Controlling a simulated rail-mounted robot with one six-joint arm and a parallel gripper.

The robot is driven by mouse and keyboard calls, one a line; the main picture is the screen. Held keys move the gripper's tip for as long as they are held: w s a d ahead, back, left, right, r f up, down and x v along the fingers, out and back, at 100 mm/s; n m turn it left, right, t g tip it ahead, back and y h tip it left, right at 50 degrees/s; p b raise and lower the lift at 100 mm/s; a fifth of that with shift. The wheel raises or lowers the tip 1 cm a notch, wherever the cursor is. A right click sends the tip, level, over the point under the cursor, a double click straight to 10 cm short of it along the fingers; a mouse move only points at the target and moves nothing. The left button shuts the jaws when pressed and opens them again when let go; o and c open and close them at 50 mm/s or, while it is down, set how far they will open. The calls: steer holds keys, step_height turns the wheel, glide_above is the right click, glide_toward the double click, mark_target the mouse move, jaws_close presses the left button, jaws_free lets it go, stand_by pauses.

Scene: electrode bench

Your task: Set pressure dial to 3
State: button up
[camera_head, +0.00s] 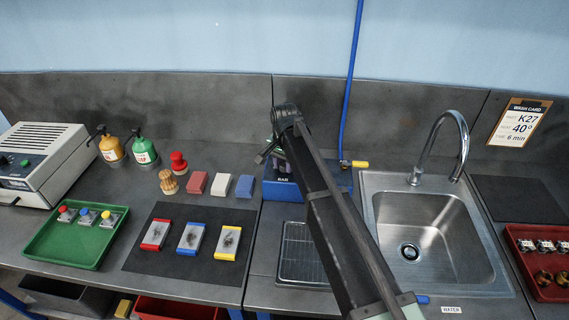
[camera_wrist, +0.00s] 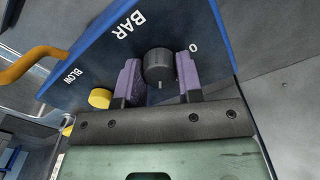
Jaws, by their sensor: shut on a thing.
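The pressure dial (camera_wrist: 159,68) is a dark round knob on a blue-edged panel marked BAR. It sits between the two purple pads of my gripper (camera_wrist: 160,82), which is shut on it. A 0 shows on the panel to the right of the dial; other scale marks are hidden or too small to read. In the head view, the blue BAR unit (camera_head: 284,190) stands at the back of the bench, and my arm covers much of its front, including the dial.
A yellow button (camera_wrist: 99,98) marked BLOW is beside the dial. A yellow-handled valve (camera_head: 358,164) is at the unit's right. A sink (camera_head: 440,235) with a tall tap lies further right. A grated tray (camera_head: 300,255) is in front of the unit. Sponges and brushes stand left.

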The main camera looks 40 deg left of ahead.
mark_target(284, 164)
steer(key=shift+m, duration=0.4)
steer(key=o, duration=0.9)
step_height(284, 164, up, 11)
steer(key=p, duration=1)
steer(key=shift+f+p, duration=0.1)
steer(key=shift+p, duration=0.3)
